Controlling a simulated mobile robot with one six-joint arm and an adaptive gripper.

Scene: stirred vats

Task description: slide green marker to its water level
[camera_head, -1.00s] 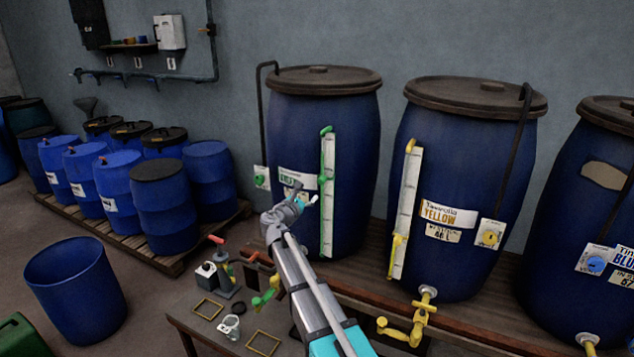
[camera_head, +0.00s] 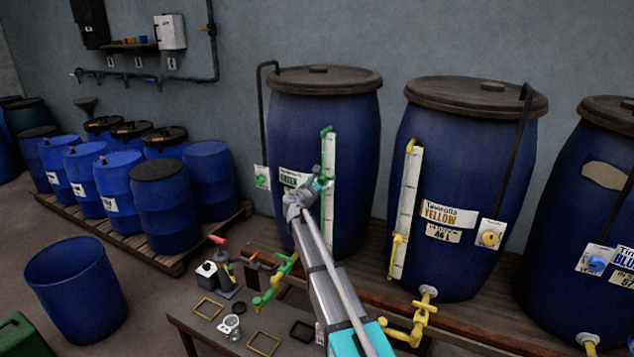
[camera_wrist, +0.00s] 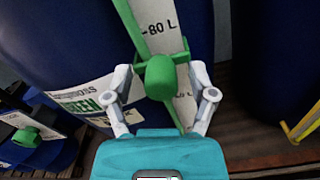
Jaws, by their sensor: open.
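The vat with the GREEN label (camera_head: 291,178) carries an upright white level scale (camera_head: 330,155) with a green fitting at its top. In the wrist view, the green marker (camera_wrist: 160,77) sits on the scale (camera_wrist: 160,22), just below the "80 L" mark. My gripper (camera_wrist: 160,85) is open, with one finger on each side of the marker and small gaps between. The water level cannot be made out.
The yellow vat (camera_head: 480,180) with its own scale and yellow marker stands to the right, and a blue-labelled vat (camera_head: 565,190) beyond it. A bench (camera_head: 195,330) with small parts is below. A green valve (camera_head: 270,290) is under the green vat.

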